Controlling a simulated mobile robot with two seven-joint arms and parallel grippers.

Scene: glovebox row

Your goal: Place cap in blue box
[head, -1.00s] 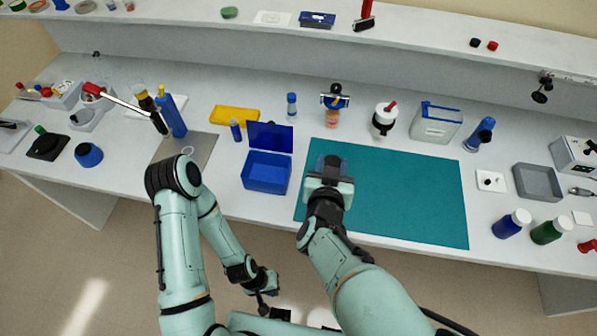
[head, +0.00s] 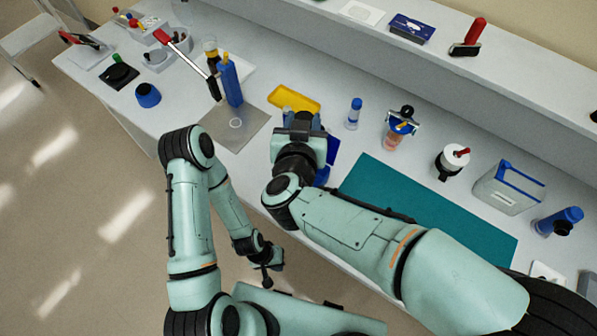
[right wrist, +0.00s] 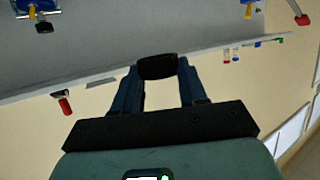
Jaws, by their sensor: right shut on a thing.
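My right gripper (head: 300,122) is over the bench, just in front of the yellow tray. In the right wrist view its fingers are shut on a small black cap (right wrist: 157,67). The blue box is mostly hidden behind my right gripper and forearm. Part of its raised lid (head: 333,150) and a bit of its body (head: 322,177) show to the right of the wrist. My left gripper (head: 267,279) hangs low in front of the bench, away from the objects. Its fingers are too small to read.
A yellow tray (head: 294,98) lies behind my right gripper. A grey mat (head: 222,119) and a tall blue bottle (head: 231,83) are to its left. A teal mat (head: 440,215) lies bare to the right. A small blue-capped bottle (head: 354,112) stands behind the box.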

